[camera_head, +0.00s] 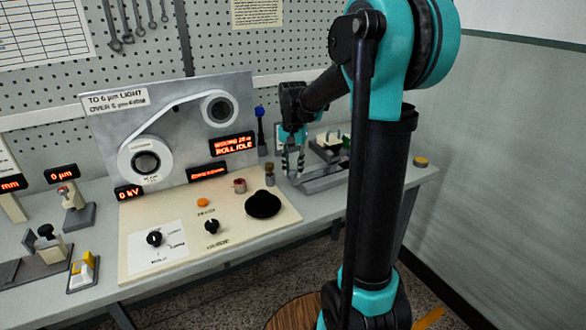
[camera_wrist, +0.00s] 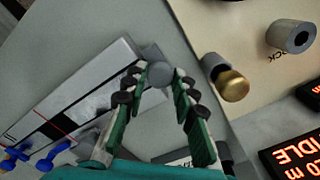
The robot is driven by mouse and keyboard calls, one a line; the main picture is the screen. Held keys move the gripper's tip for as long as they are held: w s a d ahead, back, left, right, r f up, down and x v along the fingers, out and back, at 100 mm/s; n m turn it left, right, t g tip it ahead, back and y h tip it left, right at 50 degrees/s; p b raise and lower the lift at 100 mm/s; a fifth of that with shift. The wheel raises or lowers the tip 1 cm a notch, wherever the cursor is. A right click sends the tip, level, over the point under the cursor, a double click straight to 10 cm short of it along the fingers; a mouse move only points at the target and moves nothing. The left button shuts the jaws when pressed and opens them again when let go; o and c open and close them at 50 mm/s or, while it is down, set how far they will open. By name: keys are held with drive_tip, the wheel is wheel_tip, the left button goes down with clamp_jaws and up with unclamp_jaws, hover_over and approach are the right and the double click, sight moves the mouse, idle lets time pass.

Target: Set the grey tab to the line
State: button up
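A plain grey round piece (camera_wrist: 160,74), which I take to be the grey tab's top, shows between my fingertips in the wrist view. My gripper (camera_wrist: 158,72) has one green finger with dark pads on each side of it, and the gap at the tips is about as wide as the piece. Whether the fingers press on it is not clear. A pale plate (camera_wrist: 78,92) with a black band and a thin red line (camera_wrist: 52,122) lies to the left. In the head view my gripper (camera_head: 292,162) points down over the grey fixture (camera_head: 325,180); the tab is too small to make out there.
A brass-topped post (camera_wrist: 234,86) and a grey cylinder (camera_wrist: 291,36) stand right of my fingers in the wrist view. Blue-ended pieces (camera_wrist: 52,155) lie at lower left. In the head view, the cream control panel (camera_head: 180,215) with a black knob (camera_head: 262,204) is left of my gripper.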

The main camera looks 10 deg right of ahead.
sight(307, 177)
clamp_jaws()
drive_tip(key=shift+w+d, duration=0.3)
drive_tip(key=shift+d, duration=0.55)
drive_tip(key=shift+w+d, duration=0.25)
drive_tip(key=shift+d, duration=0.6)
drive_tip(key=shift+w+d, duration=0.3)
drive_tip(key=shift+d, duration=0.55)
drive_tip(key=o, duration=0.8)
unclamp_jaws()
wheel_tip(307, 177, up, 12)
drive_tip(key=shift+r, duration=0.1)
